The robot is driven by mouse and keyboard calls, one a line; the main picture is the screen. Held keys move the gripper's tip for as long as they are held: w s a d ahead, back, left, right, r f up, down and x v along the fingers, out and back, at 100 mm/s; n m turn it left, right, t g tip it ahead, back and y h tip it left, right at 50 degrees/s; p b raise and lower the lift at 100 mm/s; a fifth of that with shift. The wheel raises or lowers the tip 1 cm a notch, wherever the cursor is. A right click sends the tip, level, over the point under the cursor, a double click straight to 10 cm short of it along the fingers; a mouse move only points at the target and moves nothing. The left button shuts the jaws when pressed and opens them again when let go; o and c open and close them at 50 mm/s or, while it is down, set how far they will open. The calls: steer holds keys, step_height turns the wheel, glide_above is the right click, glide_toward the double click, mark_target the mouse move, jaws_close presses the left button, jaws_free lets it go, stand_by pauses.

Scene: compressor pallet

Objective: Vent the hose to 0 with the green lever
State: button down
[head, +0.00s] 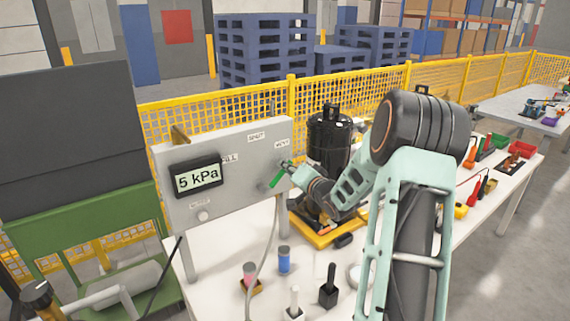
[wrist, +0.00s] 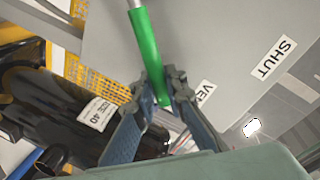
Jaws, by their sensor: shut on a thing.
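A grey panel (head: 235,190) carries a display (head: 198,177) reading 5 kPa. Labels marked SHUT (head: 256,136) and VENT (head: 282,143) are on the panel; both show in part in the wrist view, SHUT (wrist: 272,58) at right. The green lever (head: 276,179) is at the panel's right side. In the wrist view the lever (wrist: 145,42) runs down between my fingers, with its end near the VENT label. My gripper (wrist: 164,82) is shut on the lever's end part. A thin grey hose (head: 263,260) hangs below the panel.
A black tank (head: 330,140) stands on a yellow base (head: 325,236) right of the panel, close behind my arm. A blue cup (head: 284,260) and several small items stand on the white table (head: 222,300). A yellow mesh fence (head: 350,92) runs behind.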

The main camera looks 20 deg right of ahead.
stand_by(0.3)
steer(key=c, duration=2)
jaws_free()
steer(key=shift+o, duration=0.2)
steer(key=s+r, duration=0.1)
steer(key=s, duration=1.1)
steer(key=shift+d+r, duration=0.4)
steer(key=shift+w, duration=0.15)
